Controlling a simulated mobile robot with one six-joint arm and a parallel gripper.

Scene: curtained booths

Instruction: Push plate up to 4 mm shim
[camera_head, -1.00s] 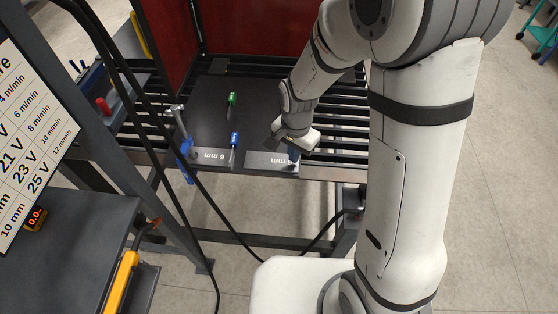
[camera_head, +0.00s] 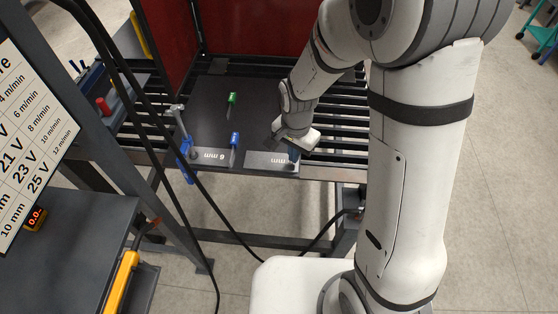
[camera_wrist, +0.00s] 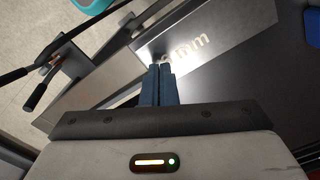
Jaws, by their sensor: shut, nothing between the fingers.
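A steel plate (camera_head: 262,159) with a partly hidden "mm" label lies at the front of the dark work surface, right of a steel plate marked 6 mm (camera_head: 220,156). A blue-handled shim (camera_head: 234,139) stands at the gap between them. A green-handled shim (camera_head: 232,98) lies farther back. I cannot read a thickness on either shim. My gripper (camera_head: 293,150) is at the right end of the right plate, shut and empty. In the wrist view the shut fingertips (camera_wrist: 161,68) overlap the edge of the labelled plate (camera_wrist: 225,28); I cannot tell whether they touch it.
A blue clamp (camera_head: 185,150) with an upright steel bar grips the table edge at the left plate's outer end. Black slats (camera_head: 345,130) run to the right of the dark surface. Black cables hang in front at left. Red curtains (camera_head: 265,30) close the back.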

